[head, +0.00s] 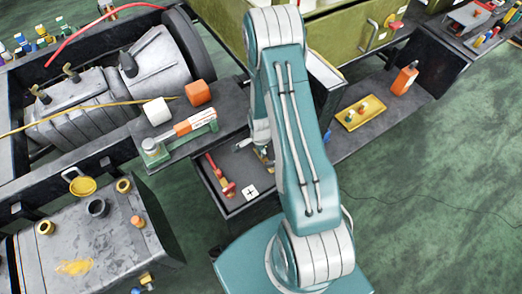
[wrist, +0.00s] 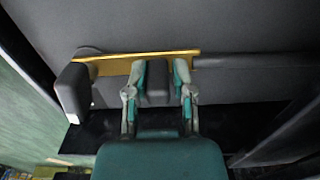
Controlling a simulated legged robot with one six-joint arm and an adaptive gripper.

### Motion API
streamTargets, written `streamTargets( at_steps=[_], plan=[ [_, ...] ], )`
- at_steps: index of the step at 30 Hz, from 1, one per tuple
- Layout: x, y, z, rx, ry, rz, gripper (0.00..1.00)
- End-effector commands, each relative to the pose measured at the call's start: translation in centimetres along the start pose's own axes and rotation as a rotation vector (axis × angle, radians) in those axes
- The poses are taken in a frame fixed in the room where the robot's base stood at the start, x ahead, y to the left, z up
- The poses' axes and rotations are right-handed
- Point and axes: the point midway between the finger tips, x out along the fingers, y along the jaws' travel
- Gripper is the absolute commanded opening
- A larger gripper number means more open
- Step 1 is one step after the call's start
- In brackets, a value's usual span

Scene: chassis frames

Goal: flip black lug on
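In the wrist view, a small black lug (wrist: 157,82) sticks out in front of a thin yellow strip (wrist: 120,61) on a dark grey surface. My gripper (wrist: 158,75) is open, with one finger on each side of the lug. The left finger is very close to it; a narrow gap seems to show at the right finger. I cannot tell whether either finger touches. In the head view my gripper (head: 262,150) is low beside the dark tray, mostly behind my arm, and the lug is hidden there.
A larger dark block (wrist: 74,92) stands left of the lug, and a dark bar (wrist: 245,62) runs to the right. In the head view, a red-handled tool (head: 220,178) and a white cross-marked card (head: 250,192) lie in the tray. A yellow tray (head: 361,113) and orange bottle (head: 405,78) are right.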

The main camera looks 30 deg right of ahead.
Motion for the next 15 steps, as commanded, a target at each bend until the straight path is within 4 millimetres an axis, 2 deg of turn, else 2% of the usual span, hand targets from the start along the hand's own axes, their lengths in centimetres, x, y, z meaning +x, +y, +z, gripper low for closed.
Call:
streamTargets(
  at_steps=[11, 15],
  plan=[
    [-0.06, 0.07, 0.00, -0.002, 0.000, 0.001, 0.60],
    [-0.73, 0.03, -0.01, -0.002, 0.000, 0.001, 0.60]
  ],
)
